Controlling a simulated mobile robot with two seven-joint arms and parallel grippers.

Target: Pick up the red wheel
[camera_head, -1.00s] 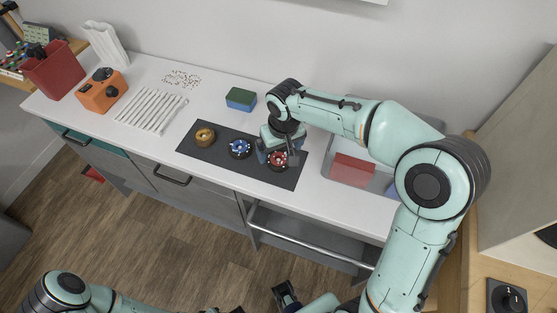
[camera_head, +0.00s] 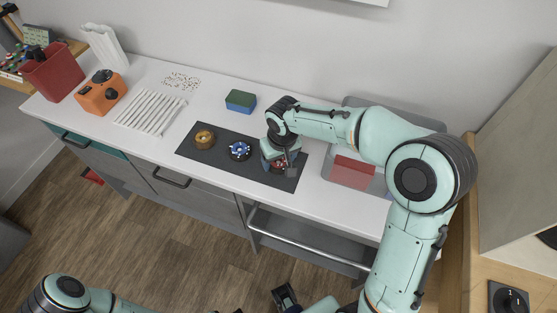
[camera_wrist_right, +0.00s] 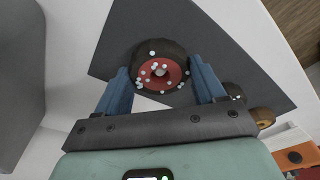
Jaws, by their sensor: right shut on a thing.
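The red wheel (camera_head: 278,167) has a dark tyre and a red hub with pale dots. It is at the right part of the dark mat (camera_head: 225,172), partly hidden by my right gripper (camera_head: 279,164) in the head view. In the right wrist view the wheel (camera_wrist_right: 160,71) sits between the two blue fingers of the gripper (camera_wrist_right: 162,78), one on each side of the tyre. The right gripper is shut on it. I cannot tell whether the wheel is clear of the mat.
A blue wheel (camera_head: 240,151) and a yellow wheel (camera_head: 204,139) stand on the mat left of the red one. A green and blue block (camera_head: 240,100) lies behind. A grey tray (camera_head: 375,181) with a red block (camera_head: 353,171) is at the right. White rods (camera_head: 150,111) lie left.

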